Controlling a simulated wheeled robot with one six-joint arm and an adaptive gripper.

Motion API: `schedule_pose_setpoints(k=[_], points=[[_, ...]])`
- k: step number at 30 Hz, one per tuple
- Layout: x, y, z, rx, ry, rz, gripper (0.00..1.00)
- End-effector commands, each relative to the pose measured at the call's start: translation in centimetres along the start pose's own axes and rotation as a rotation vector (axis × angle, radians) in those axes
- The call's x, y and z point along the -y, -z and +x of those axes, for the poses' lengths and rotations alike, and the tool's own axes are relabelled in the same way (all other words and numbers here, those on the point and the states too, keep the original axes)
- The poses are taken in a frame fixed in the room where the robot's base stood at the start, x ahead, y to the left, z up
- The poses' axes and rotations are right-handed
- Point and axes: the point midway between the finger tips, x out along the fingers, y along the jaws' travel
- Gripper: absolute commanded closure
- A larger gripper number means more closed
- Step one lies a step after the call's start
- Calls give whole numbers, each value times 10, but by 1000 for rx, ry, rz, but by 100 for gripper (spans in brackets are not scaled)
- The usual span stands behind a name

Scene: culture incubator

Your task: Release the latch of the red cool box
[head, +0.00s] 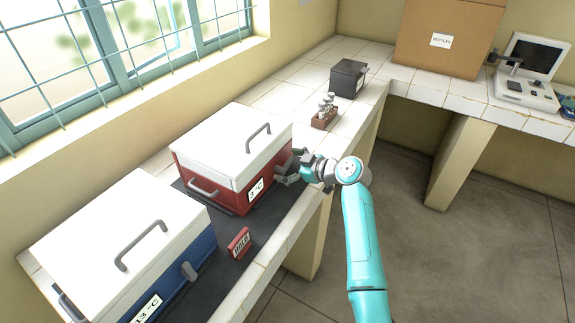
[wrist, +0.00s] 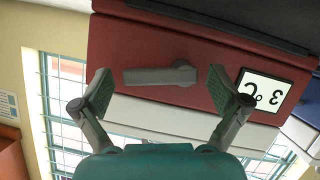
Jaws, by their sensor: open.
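The red cool box (head: 210,181) with a closed white lid (head: 225,140) stands on the counter in the head view. Its red front fills much of the wrist view (wrist: 215,50), which is upside down. The grey latch (wrist: 160,76) is on that front, beside a white temperature label (wrist: 262,92). My gripper (head: 290,172) is at the right end of the box front in the head view, hiding the latch there. In the wrist view my gripper (wrist: 163,92) is open, one finger on each side of the latch, with visible gaps to it. Contact with the box cannot be told.
A blue cool box (head: 180,262) stands to the left on the same dark mat (head: 265,222). A small red sign (head: 239,243) stands at the mat's front. A brown rack (head: 323,120) and a dark box (head: 348,78) stand farther back. The tiled counter between is partly free.

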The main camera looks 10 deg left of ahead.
Motion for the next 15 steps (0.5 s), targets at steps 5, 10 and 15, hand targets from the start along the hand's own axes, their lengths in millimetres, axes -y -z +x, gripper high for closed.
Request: schedule_pose_setpoints(k=[5,10,15], points=[[0,0,0,0,0,0,15],[0,0,0,0,0,0,57],[0,0,0,0,6,12,63]])
